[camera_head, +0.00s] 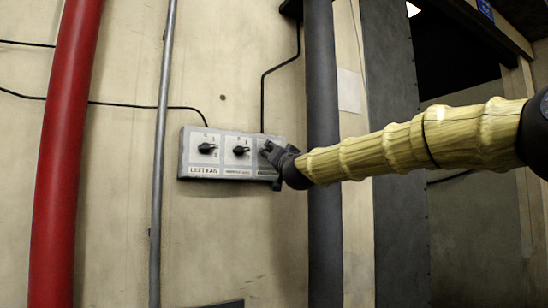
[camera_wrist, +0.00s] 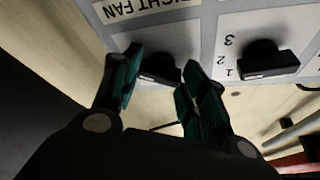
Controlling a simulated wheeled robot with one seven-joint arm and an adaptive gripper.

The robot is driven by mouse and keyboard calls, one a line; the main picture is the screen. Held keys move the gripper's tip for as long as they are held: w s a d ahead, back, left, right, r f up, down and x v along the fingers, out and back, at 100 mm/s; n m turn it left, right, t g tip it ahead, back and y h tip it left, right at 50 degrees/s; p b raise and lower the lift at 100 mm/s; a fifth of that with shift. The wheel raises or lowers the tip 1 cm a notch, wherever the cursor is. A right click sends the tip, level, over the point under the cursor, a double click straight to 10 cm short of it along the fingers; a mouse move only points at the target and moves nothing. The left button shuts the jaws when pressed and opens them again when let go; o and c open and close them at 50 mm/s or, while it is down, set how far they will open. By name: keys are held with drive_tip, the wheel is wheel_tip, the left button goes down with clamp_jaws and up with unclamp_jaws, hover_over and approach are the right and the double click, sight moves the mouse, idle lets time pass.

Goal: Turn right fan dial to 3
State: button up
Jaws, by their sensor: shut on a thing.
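A grey control panel (camera_head: 223,172) with three black dials is fixed to the wall. The left fan dial (camera_head: 207,148) and the middle dial (camera_head: 240,150) are in plain sight. My gripper (camera_head: 270,150) is at the panel's right end and hides the right fan dial there. In the wrist view, the panel appears upside down, with a "RIGHT FAN" label. My gripper (camera_wrist: 160,68) has its teal-padded fingers on either side of the black right fan dial (camera_wrist: 158,67) and is shut on it. This dial's numbers and pointer are hidden.
In the wrist view, the middle dial (camera_wrist: 258,58) sits close beside my right finger, with numbers 1, 2 and 3 visible. A dark pipe (camera_head: 323,230) stands right of the panel. A thin grey pipe (camera_head: 161,130) and a thick red pipe (camera_head: 66,160) stand left.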

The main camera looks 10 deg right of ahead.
drive_tip(key=shift+r+m, duration=0.1)
drive_tip(key=shift+m, duration=0.2)
drive_tip(key=o, duration=1)
drive_tip(key=shift+d, duration=0.1)
drive_tip(key=v, duration=1.2)
